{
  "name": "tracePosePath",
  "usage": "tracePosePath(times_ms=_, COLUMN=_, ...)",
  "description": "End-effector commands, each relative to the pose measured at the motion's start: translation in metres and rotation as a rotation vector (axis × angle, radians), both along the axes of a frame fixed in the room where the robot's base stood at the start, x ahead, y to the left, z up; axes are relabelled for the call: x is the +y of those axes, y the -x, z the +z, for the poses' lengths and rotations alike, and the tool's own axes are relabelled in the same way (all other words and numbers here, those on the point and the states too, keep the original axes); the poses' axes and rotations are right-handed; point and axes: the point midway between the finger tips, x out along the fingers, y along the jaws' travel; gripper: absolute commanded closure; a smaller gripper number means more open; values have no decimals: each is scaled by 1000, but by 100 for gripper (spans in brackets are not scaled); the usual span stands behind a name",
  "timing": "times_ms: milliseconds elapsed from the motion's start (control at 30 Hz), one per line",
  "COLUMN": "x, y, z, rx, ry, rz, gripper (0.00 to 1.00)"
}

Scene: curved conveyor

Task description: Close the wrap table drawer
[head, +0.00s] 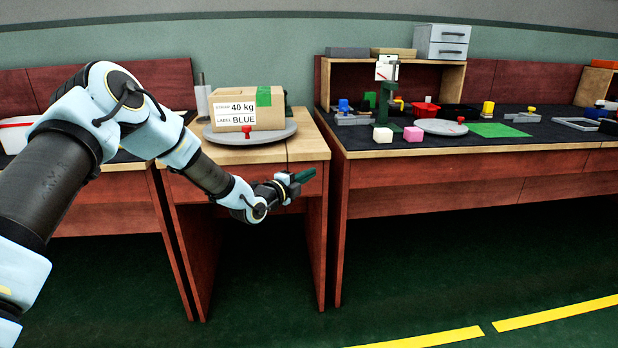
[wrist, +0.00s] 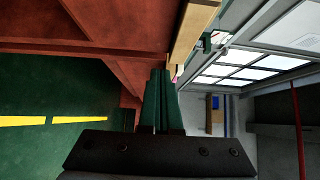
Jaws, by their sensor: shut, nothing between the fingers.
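The wrap table (head: 312,148) is the small wooden table in the middle of the head view, with a light top and red side panels. A red front band (head: 312,187) runs under its top. My forearm and gripper cover much of it, so I cannot tell a drawer edge or how far a drawer stands out. My gripper (head: 303,176) is in front of that band, near its right end, pointing right. Its green fingers are together and empty; they also show shut in the wrist view (wrist: 160,98), close to red panels. I cannot tell whether they touch.
A grey turntable (head: 283,131) on the wrap table carries a cardboard box (head: 240,108). A longer bench (head: 450,150) with blocks and trays stands close on the right. Another bench is on the left. The green floor (head: 420,270) in front is clear, with yellow lines.

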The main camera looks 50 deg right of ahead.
Motion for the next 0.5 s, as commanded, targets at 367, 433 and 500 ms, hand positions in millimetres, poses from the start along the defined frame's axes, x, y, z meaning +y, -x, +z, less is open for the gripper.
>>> tracePosePath(times_ms=367, x=50, y=4, z=0, rx=-1, ry=-4, rz=1, gripper=100)
tracePosePath(times_ms=433, x=61, y=5, z=0, rx=-1, ry=-4, rz=1, gripper=100)
tracePosePath(times_ms=500, x=73, y=6, z=-1, rx=-1, ry=-4, rz=2, gripper=100)
